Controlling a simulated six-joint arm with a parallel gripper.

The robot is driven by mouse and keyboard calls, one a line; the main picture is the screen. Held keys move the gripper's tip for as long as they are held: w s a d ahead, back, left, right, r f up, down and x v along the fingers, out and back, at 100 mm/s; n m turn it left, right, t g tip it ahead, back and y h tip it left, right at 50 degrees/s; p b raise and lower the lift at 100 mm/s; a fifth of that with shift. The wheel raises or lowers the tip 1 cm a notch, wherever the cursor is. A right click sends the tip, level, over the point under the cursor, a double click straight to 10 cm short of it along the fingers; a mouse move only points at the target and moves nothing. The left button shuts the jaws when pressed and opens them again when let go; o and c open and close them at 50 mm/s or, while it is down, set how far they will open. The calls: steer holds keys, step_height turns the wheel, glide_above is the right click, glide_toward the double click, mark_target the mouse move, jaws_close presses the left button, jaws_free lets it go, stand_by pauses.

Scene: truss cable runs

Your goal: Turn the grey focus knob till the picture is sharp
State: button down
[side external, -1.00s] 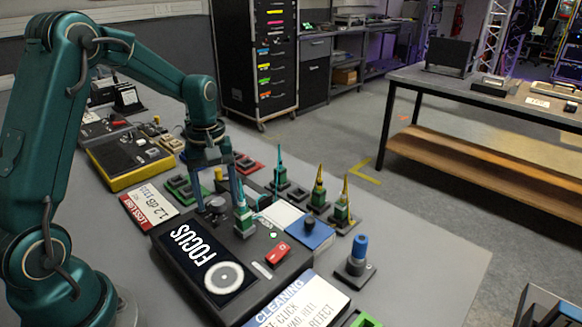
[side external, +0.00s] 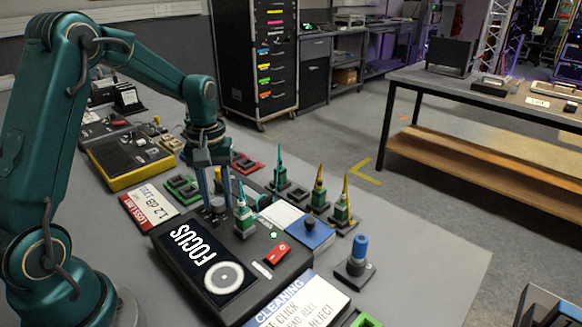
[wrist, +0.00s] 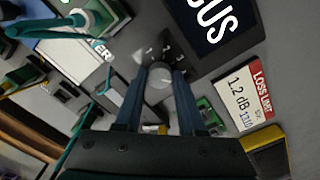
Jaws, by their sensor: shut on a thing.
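The grey focus knob (side external: 215,206) stands upright at the back left of a dark box (side external: 282,262). My gripper (side external: 213,198) points down over it with its blue fingers either side. In the wrist view the fingertips (wrist: 160,82) are shut on the round grey top of the knob (wrist: 159,76). The fingers partly hide the knob's sides. The box's screen (side external: 205,258) shows the word FOCUS and a pale disc with a ring. The wrist view shows only part of the word on the screen (wrist: 213,22). The disc is too small to judge its sharpness.
A green connector with a pale tip (side external: 243,215) stands just right of the knob. A red switch (side external: 277,254) sits on the box. Several connectors and a blue-capped post (side external: 358,258) stand to the right. A loss-limit card (side external: 148,207) lies left.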

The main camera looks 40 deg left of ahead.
mark_target(219, 202)
steer(key=m, duration=0.5)
steer(key=shift+m, duration=0.4)
stand_by(0.3)
steer(key=c, duration=0.5)
jaws_free()
steer(key=shift+r, duration=2.6)
